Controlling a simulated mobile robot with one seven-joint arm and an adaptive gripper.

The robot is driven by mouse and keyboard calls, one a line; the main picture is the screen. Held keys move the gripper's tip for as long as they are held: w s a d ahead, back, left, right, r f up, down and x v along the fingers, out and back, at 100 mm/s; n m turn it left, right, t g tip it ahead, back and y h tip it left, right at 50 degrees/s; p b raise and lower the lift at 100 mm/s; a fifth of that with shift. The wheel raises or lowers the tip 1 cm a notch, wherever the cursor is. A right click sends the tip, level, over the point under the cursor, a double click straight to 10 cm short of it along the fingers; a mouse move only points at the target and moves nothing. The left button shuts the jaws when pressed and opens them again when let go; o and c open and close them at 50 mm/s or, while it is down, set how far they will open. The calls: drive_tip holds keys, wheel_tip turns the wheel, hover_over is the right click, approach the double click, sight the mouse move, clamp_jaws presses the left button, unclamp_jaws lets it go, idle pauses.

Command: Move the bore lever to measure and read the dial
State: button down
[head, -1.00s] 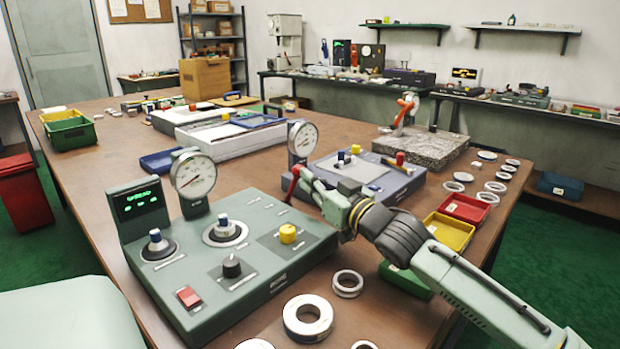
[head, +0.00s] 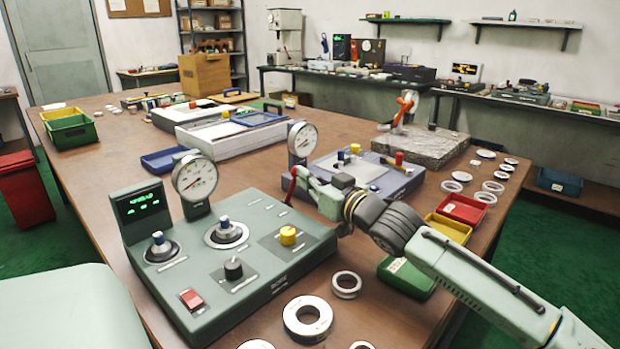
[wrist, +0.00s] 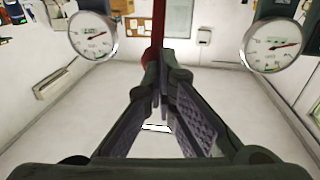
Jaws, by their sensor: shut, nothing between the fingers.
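The green measuring console (head: 225,268) fills the near left of the bench. Its round dial gauge (head: 195,178) stands at the back beside a display (head: 141,203) with green characters too small to read. A slim red lever (head: 291,186) stands at the console's far right corner, by my gripper (head: 299,174). My gripper is shut. In the wrist view the red lever (wrist: 159,25) rises just beyond the closed fingertips (wrist: 155,75); I cannot tell whether they touch it. Two dials show there, left (wrist: 92,36) and right (wrist: 272,43), each with a red needle.
A blue-grey console (head: 370,178) with a second dial gauge (head: 302,140) stands behind. Steel rings (head: 308,318) lie at the front edge. Red (head: 463,208), yellow (head: 447,229) and green (head: 407,277) bins sit on the right, near my arm.

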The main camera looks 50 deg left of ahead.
drive_tip(key=s+a+r+p, duration=0.1)
drive_tip(key=a+r+p, duration=0.1)
drive_tip(key=a+p, duration=0.4)
drive_tip(key=a, duration=0.5)
drive_tip(key=shift+s+r+h, duration=0.15)
drive_tip(key=shift+r+h, duration=0.15)
drive_tip(key=shift+r, duration=0.05)
drive_tip(key=shift+a+f, duration=0.15)
idle(0.4)
